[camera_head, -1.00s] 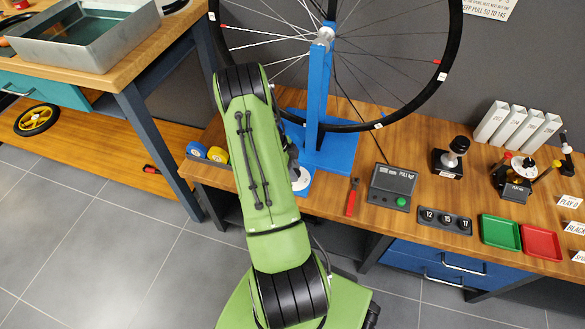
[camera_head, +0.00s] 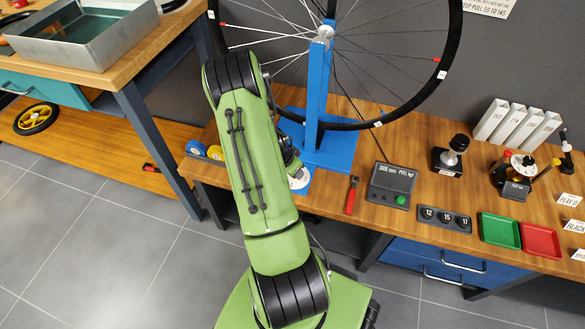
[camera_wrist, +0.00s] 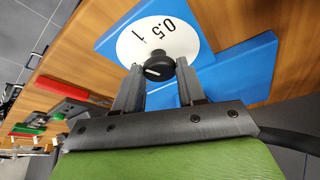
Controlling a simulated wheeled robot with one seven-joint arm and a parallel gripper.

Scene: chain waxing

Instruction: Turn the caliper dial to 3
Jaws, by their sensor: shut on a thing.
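The caliper dial is a white disc (camera_wrist: 186,40) marked 0.5 and 1 on its visible part, on a blue base. In the wrist view a black knob (camera_wrist: 160,67) with a small white mark sits at its centre. My gripper (camera_wrist: 159,74) is shut on this knob, with one finger on each side. The rest of the scale, including any 3, is hidden or out of view. In the head view the white dial (camera_head: 300,178) shows partly beside my green arm, at the foot of the blue stand.
The blue stand (camera_head: 317,95) holds a spoked wheel (camera_head: 452,60) above the bench. A red-handled tool (camera_head: 352,196) and a grey pull gauge (camera_head: 392,183) lie right of the dial. Blue and yellow rolls (camera_head: 205,151) sit to its left.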

